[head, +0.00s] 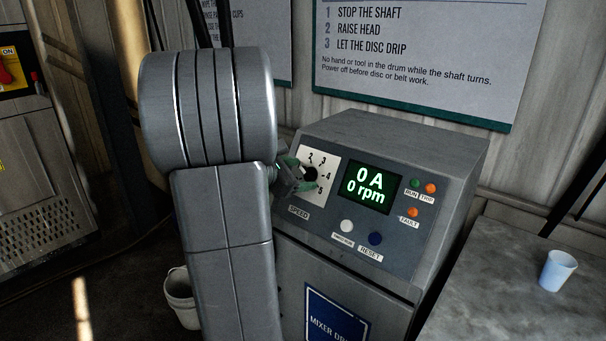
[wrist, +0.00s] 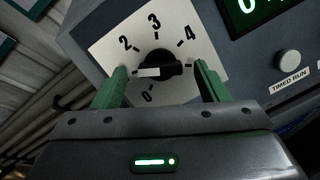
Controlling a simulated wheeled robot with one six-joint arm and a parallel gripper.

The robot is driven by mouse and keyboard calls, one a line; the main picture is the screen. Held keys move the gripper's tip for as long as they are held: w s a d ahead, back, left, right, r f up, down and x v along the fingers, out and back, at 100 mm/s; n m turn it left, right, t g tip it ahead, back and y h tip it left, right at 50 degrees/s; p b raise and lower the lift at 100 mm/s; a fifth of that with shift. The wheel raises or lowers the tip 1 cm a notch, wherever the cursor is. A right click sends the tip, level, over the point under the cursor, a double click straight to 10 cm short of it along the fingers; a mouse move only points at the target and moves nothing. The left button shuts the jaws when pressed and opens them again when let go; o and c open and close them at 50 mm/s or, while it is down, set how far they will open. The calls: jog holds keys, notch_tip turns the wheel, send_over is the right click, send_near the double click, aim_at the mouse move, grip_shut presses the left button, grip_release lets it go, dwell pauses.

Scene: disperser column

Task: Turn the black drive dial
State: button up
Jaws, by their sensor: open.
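The black drive dial (wrist: 168,58) sits on a white numbered plate (wrist: 188,22) marked SPEED in the head view. Its white pointer bar (wrist: 149,72) points left, roughly between 0 and 2, where the left finger covers the plate. In the head view the dial (head: 311,173) is partly covered by my gripper (head: 290,176). In the wrist view my gripper (wrist: 161,70) is open, with one green finger on each side of the dial. Gaps show between the fingers and the dial. Whether the fingertips reach past its face is hard to tell.
The display (head: 368,187) reads 0 A and 0 rpm. A cup (head: 557,270) stands on the right table. A bucket (head: 181,297) is on the floor.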

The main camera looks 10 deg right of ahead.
jog(key=shift+x, duration=0.8)
jog(key=shift+c, duration=0.5)
jog(key=c, duration=0.9)
jog(key=shift+f+m+b, duration=0.15)
jog(key=shift+m+b, duration=0.25)
jog(key=shift+b, duration=0.15)
jog(key=shift+f+m+b, duration=0.1)
jog(key=shift+m+b, duration=0.6)
jog(key=shift+b, duration=0.05)
jog(key=shift+m+g+b, duration=0.4)
jog(key=shift+m+b, duration=0.3)
jog(key=shift+b, duration=0.05)
jog(key=shift+m+g+b, duration=0.4)
jog(key=shift+m+b, duration=1.1)
jog(key=shift+m, duration=0.5)
jog(key=shift+r, duration=0.25)
